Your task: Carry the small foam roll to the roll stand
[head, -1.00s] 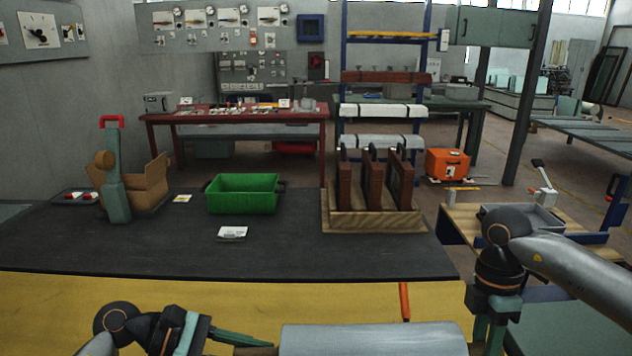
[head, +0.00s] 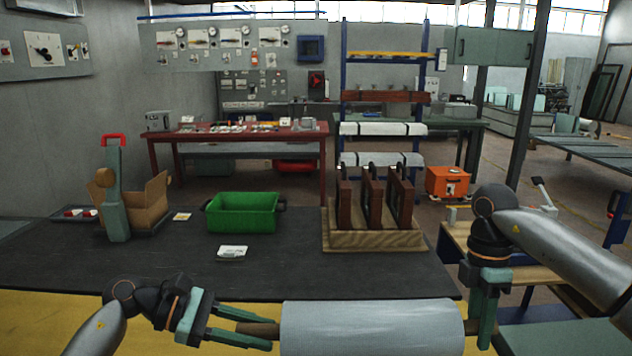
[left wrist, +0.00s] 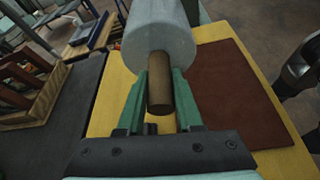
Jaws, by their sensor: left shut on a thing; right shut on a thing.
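The small foam roll (head: 370,326) is a pale grey cylinder on a brown core, level at the bottom of the head view. My left gripper (head: 268,333) is shut on the core's left end. My right gripper (head: 485,325) is shut on the core at the other end. In the left wrist view the foam roll (left wrist: 160,32) lies beyond the fingers, and the core (left wrist: 159,85) sits between the fingers of my left gripper (left wrist: 160,95). The roll's underside is hidden. I cannot identify the roll stand with certainty in these views.
A dark worktop (head: 150,263) lies beyond the roll. It carries a green bin (head: 242,213), a cardboard box (head: 148,205), a green tool with a red handle (head: 116,190) and a wooden rack (head: 372,240) of dark frames. A red-brown mat (left wrist: 235,85) lies on the yellow surface.

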